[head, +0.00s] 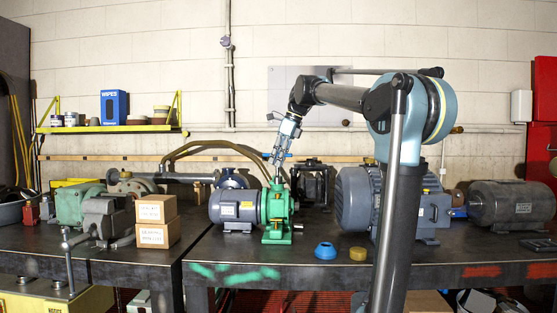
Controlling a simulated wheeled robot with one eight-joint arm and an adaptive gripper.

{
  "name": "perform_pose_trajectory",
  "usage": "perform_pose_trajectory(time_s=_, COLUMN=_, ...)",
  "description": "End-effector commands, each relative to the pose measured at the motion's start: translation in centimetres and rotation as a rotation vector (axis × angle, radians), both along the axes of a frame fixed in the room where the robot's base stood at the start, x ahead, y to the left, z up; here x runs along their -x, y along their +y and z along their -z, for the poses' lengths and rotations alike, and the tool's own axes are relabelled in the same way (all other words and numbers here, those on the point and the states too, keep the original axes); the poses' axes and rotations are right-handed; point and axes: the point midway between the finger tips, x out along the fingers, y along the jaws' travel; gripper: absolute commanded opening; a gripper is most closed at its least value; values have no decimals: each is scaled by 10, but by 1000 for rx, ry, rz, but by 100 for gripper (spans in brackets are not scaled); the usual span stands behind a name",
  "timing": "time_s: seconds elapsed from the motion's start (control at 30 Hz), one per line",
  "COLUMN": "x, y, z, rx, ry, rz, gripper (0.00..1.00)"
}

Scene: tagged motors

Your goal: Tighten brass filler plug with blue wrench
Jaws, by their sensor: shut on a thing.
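My gripper (278,157) points down above a green gear unit (277,228), which is joined to a dark blue-grey motor (234,209) on the bench. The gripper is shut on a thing. Small blue parts show at its fingers, which fit the blue wrench (288,155), but the wrench's full shape is too small to tell. The wrench's lower end is close over the top of the green unit. I cannot make out the brass filler plug there, and I cannot tell whether the wrench touches it.
A blue cup-like piece (325,251) and a small yellow-brown piece (358,254) lie on the bench (290,262) to the right. A big blue-grey motor (356,198) stands behind my arm. Two cardboard boxes (155,222) are stacked at left. Hoses curve behind the gripper.

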Motion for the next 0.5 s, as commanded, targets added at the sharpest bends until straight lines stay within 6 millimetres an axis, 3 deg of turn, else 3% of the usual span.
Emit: perform_pose_trajectory(time_s=0.5, x=-1, y=0, z=9, rx=-1, ry=1, rz=-534, gripper=0)
